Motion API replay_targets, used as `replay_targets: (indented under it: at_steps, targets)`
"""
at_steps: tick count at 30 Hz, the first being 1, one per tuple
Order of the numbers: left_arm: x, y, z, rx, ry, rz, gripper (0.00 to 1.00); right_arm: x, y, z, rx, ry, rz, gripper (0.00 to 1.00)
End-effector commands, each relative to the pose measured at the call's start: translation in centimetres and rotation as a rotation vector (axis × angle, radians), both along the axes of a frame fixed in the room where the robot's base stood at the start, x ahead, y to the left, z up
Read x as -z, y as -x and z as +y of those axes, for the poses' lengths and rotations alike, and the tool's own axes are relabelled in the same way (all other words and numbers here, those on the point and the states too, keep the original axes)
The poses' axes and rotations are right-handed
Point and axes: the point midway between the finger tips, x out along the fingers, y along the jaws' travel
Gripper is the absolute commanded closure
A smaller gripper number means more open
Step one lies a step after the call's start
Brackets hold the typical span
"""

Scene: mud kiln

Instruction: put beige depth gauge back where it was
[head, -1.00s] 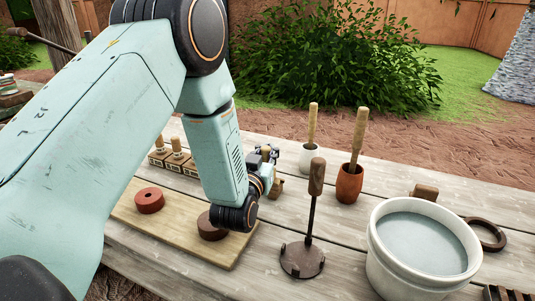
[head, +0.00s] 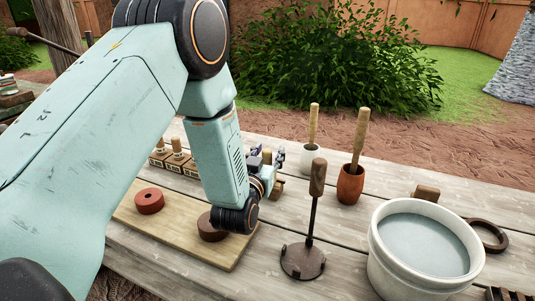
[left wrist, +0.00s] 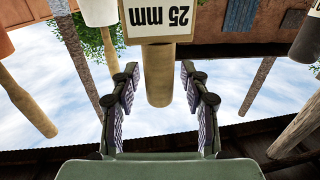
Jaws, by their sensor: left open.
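A beige depth gauge, a small wooden block with a round peg handle, stands on the table just right of my left forearm (head: 277,187). In the left wrist view, which is upside down, its label reads "25 mm" (left wrist: 158,22), and its peg (left wrist: 158,80) lies between the spread fingers with a gap on both sides. My left gripper (head: 266,153) is open around the peg; the fingers also show in the left wrist view (left wrist: 159,85). Part of the block is hidden by my arm. My right gripper is not in view.
Several similar gauges (head: 174,163) stand in a row left of my forearm. A stand tool (head: 302,260), red cup (head: 350,184), white cup (head: 308,158) and water bucket (head: 420,284) are to the right.

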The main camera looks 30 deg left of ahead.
Motion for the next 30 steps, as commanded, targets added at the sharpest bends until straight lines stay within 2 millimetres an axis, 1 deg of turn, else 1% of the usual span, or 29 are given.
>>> replay_targets:
  at_steps: [4, 5, 8, 15, 18, 21, 25, 30]
  targets:
    - [-0.6, 0.0, 0.0, 0.0, 0.0, 0.0, 0.54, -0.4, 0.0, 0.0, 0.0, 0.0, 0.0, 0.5]
    - [-0.5, 0.4, -0.1, 0.0, 0.001, 0.003, 0.54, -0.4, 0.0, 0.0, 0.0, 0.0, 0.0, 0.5]
    - [-0.4, 2.0, -0.4, 0.001, 0.0, 0.004, 0.54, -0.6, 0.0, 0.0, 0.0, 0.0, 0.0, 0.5]
    - [-0.4, 7.0, -1.4, 0.001, -0.001, 0.005, 0.54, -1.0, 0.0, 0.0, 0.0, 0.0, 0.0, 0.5]
    - [-0.4, 8.8, -1.8, 0.002, -0.001, 0.004, 0.54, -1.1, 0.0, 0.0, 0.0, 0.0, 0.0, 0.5]
    - [-0.4, 10.2, -2.0, 0.001, -0.001, 0.003, 0.54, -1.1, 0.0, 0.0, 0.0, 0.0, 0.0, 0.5]
    - [-0.4, 11.4, -2.3, 0.001, -0.001, 0.001, 0.54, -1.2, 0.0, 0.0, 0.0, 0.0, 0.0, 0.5]
    - [-0.4, 11.8, -2.3, 0.0, 0.0, 0.0, 0.54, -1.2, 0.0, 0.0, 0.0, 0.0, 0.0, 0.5]
